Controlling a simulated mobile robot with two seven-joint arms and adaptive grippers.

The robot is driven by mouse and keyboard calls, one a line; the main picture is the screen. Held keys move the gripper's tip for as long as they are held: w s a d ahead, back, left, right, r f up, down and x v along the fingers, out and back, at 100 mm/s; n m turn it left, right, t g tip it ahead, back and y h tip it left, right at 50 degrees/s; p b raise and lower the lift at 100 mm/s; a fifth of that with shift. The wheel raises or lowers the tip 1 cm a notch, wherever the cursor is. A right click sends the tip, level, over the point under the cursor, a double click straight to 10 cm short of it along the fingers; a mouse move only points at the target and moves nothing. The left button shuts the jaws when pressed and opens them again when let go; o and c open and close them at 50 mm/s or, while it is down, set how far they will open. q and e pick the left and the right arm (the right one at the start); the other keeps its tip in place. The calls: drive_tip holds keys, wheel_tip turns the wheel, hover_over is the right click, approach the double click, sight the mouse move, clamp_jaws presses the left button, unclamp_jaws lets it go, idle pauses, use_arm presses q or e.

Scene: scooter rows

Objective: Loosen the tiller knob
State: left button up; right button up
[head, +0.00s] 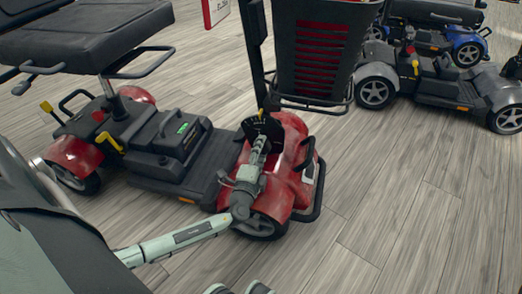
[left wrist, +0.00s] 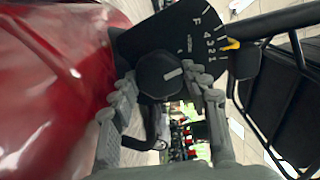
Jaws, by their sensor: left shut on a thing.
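The tiller knob is a dark, many-sided knob (left wrist: 158,76) with a pale grey mark pointing right, in the left wrist view. It sits at the lower part of a black dial plate (left wrist: 180,36) with white characters. My left gripper (left wrist: 160,88) has one finger on each side of the knob and is shut on it. In the head view my left gripper (head: 259,142) reaches the tiller of the red scooter (head: 286,165), just above its front body. There the arm and fingers hide the knob.
A yellow pointer (left wrist: 230,45) stands right of the dial. A black basket (head: 320,45) hangs ahead of the tiller. The scooter's seat (head: 90,40) is at the left. Other scooters (head: 440,75) stand at the back right. The wooden floor (head: 400,210) at the right is clear.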

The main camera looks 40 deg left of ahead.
use_arm(q)
drive_tip(key=shift+n, duration=1.1)
drive_tip(key=o, duration=1.2)
drive_tip(key=shift+c, duration=0.2)
drive_tip(key=v, duration=0.7)
drive_tip(key=shift+s+d+r, duration=0.1)
drive_tip(key=shift+s, duration=0.15)
